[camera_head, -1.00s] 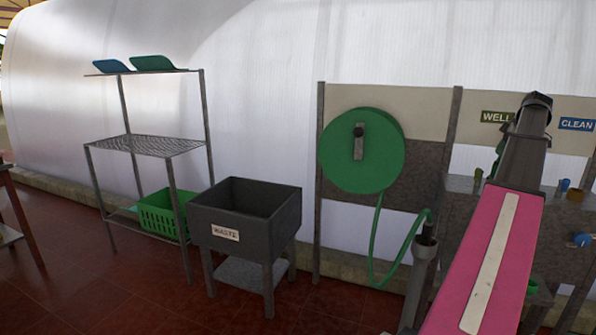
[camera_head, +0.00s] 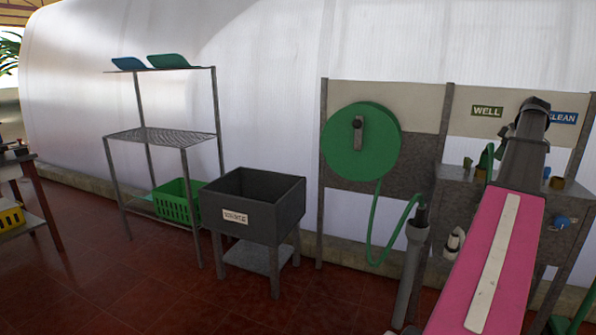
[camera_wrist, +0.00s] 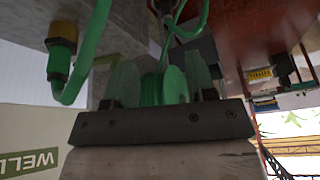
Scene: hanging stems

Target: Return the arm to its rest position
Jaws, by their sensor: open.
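My arm (camera_head: 495,250), pink with a pale stripe, reaches up from the lower right in the head view and looks folded upward. Its far dark end stands in front of the CLEAN sign. In the wrist view my gripper (camera_wrist: 160,75) is open, with one finger at each side above the dark grey palm bar. A green spool-like thing (camera_wrist: 175,85) shows between the fingers in the picture; I cannot tell whether it lies between them or beyond. In the head view the fingers cannot be made out.
A grey WASTE bin (camera_head: 256,225), a wire shelf (camera_head: 160,137) with a green crate (camera_head: 177,203), and a green hose reel (camera_head: 358,150) stand along the wall. A wash bench (camera_head: 450,215) is behind my arm. Red floor lies clear in front; a table (camera_head: 38,195) stands left.

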